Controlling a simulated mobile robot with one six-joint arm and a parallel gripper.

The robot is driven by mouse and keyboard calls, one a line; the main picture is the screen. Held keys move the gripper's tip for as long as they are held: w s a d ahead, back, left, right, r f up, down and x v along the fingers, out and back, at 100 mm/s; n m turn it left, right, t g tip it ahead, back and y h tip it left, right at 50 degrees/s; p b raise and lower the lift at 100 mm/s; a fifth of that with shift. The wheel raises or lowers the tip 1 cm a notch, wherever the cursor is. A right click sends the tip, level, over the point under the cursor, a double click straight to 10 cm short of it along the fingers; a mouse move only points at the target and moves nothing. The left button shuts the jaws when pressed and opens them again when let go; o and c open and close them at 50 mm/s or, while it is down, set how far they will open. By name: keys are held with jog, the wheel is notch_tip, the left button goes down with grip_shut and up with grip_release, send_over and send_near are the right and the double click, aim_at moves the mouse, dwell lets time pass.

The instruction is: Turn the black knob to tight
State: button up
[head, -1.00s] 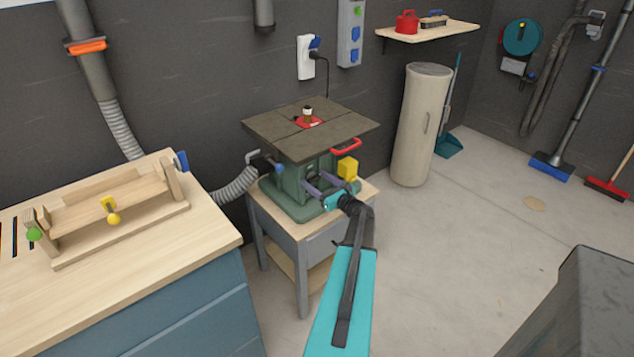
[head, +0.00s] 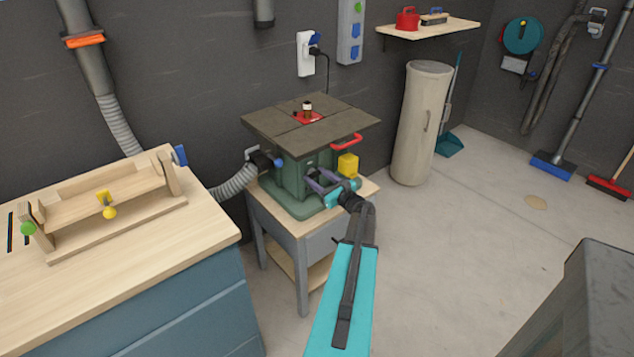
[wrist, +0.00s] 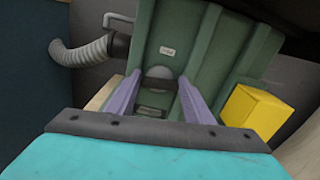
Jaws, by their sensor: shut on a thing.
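The green router-table body (head: 291,180) stands under a dark top plate (head: 272,128) on a small grey stand. My gripper (head: 318,178) reaches the front of the green body, and its purple fingers point at it. In the wrist view my gripper (wrist: 158,82) has its two fingers on either side of a dark grey rounded piece, which I take to be the black knob (wrist: 159,72). The fingers are shut on it. Only part of the knob shows, and its marking cannot be read. In the head view the knob is hidden by my gripper.
A yellow box (head: 347,166) sits just right of my gripper, below a red handle (head: 346,142). A grey hose (head: 236,184) joins the green body at the left. A wooden workbench (head: 120,270) stands at left. The floor at right is mostly clear.

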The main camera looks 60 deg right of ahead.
jog(key=shift+w+a+f+n+b, duration=0.15)
jog(key=shift+n+b, duration=1.05)
jog(key=shift+b, duration=0.9)
jog(key=shift+f+n+b, duration=0.1)
jog(key=shift+n+b, duration=1.1)
jog(key=shift+b, duration=0.85)
jog(key=n+b, duration=0.4)
jog(key=b, duration=0.3)
jog(key=shift+a, duration=0.1)
jog(key=n+b, duration=0.5)
jog(key=b, duration=0.3)
jog(key=shift+f+n+b, duration=0.15)
jog(key=shift+n+b, duration=0.15)
jog(key=n+b, duration=0.2)
jog(key=b, duration=0.1)
jog(key=shift+r+n, duration=0.2)
jog(key=shift+n, duration=0.1)
jog(key=o, duration=1.1)
jog(key=shift+c, duration=0.2)
